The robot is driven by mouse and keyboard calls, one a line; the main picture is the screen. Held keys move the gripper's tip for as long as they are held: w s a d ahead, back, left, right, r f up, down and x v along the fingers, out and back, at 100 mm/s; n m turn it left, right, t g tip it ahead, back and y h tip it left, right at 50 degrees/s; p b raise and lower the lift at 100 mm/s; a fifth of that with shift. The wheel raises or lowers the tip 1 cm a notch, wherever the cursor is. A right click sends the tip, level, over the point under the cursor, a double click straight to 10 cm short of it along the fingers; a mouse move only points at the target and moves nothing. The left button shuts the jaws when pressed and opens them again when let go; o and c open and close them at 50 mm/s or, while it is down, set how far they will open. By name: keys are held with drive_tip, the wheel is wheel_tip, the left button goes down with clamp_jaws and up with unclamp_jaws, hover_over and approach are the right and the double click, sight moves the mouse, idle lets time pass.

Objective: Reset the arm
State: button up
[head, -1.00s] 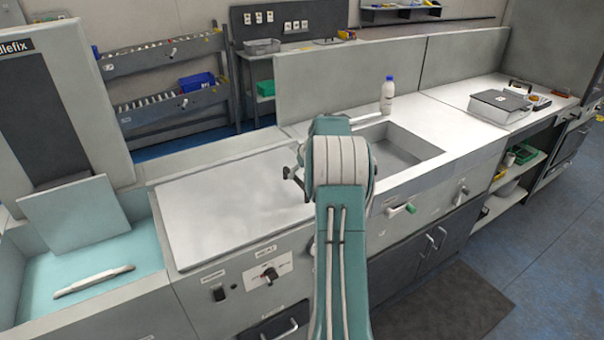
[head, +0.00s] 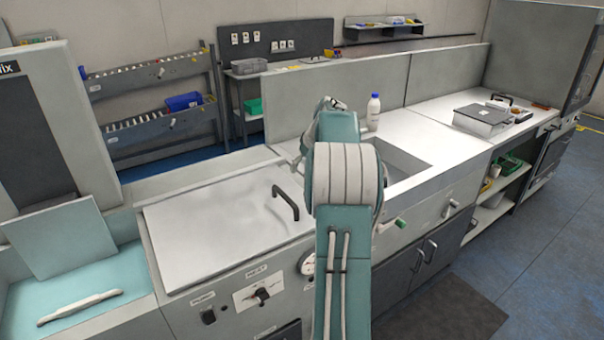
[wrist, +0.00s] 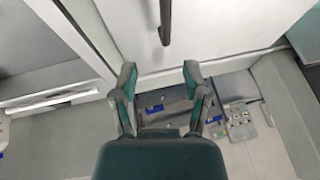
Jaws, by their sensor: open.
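My gripper (wrist: 160,80) is open in the wrist view, with its two green-and-grey fingers apart and nothing between them. Beyond the fingertips lies a white surface with a dark bar handle (wrist: 165,22). In the head view my teal and white arm rises up the middle of the picture. It hides most of my gripper there; only a small dark part shows above the arm's top. A white bottle with a blue cap (head: 374,112) stands upright on the counter, just right of the arm and apart from it.
A white lid with a black handle (head: 286,203) lies left of my arm. A sink basin (head: 402,165) is to the right, partly hidden. A grey box (head: 483,118) sits on the far right counter. A grey splash panel (head: 330,92) stands behind.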

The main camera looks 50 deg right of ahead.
idle(0.5)
drive_tip(key=s+a+r+n, duration=0.1)
drive_tip(key=a+r, duration=0.4)
drive_tip(key=a, duration=0.8)
drive_tip(key=s+a+r, duration=0.1)
drive_tip(key=a+r, duration=0.3)
drive_tip(key=a, duration=1)
drive_tip(key=s+a+f+n, duration=0.1)
drive_tip(key=s+a+f, duration=0.1)
drive_tip(key=s+a, duration=0.7)
drive_tip(key=s+a+f+n, duration=0.1)
drive_tip(key=s+a+f, duration=0.2)
drive_tip(key=s+a, duration=0.6)
drive_tip(key=shift+s+a+n+t+h, duration=0.3)
drive_tip(key=shift+s+h, duration=0.05)
drive_tip(key=shift+h, duration=0.05)
drive_tip(key=shift+s+r, duration=0.2)
drive_tip(key=shift+s, duration=0.65)
